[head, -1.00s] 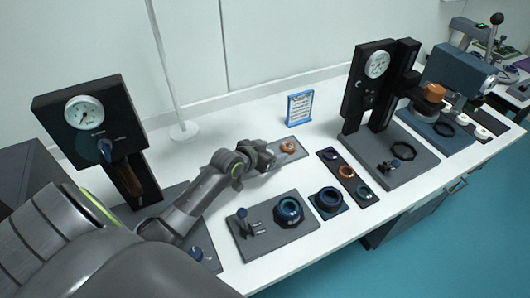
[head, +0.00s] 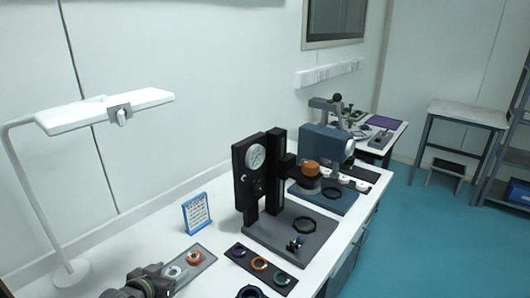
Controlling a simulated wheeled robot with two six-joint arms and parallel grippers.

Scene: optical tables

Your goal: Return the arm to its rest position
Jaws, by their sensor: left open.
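My left arm's wrist and gripper (head: 172,278) show at the bottom left edge of the head view. The gripper is open, beside the near end of a grey plate (head: 206,262). The plate carries an orange ring (head: 194,257) and a pale ring (head: 172,271). No object shows between the jaws, though the fingers are small and partly merged with the wrist. The rest of the left arm is below the picture. My right gripper is not in view.
A black gauge stand (head: 243,180) and a blue machine (head: 322,145) stand on the white table. A dark strip (head: 247,269) holds several rings. A blue-framed card (head: 196,213) and a white lamp (head: 105,112) stand left. Teal floor (head: 430,235) is open at right.

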